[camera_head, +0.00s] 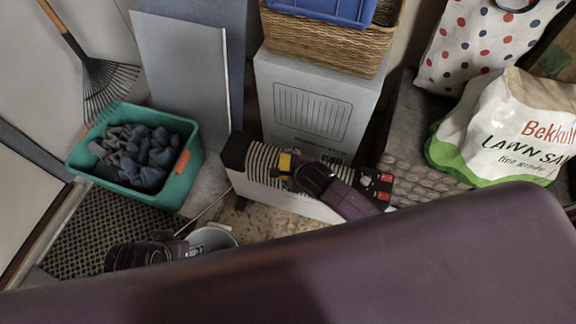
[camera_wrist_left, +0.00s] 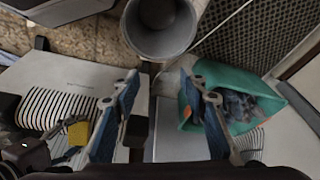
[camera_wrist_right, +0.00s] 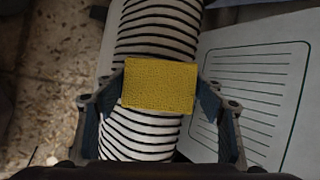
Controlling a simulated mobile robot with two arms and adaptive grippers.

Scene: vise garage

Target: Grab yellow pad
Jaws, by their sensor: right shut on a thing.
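The yellow pad (camera_wrist_right: 160,85) sits between the two fingers of my right gripper (camera_wrist_right: 161,92) in the right wrist view. The fingers press on its left and right sides. Behind it are the dark slots of the white heater (camera_wrist_right: 150,145); I cannot tell whether the pad touches them. In the head view the pad (camera_head: 285,161) is partly hidden by my right gripper (camera_head: 297,170) over the heater top. The left wrist view also shows the pad (camera_wrist_left: 78,133). My left gripper (camera_wrist_left: 158,88) is open and empty, its fingers wide apart.
A grey bucket (camera_head: 212,238) stands close to my left gripper. A teal bin (camera_head: 190,170) with dark cloths is at left, beside a rake (camera_head: 108,82). A white box (camera_head: 318,105) with a wicker basket (camera_head: 330,45) stands behind the heater. A lawn sand bag (camera_head: 510,125) is at right.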

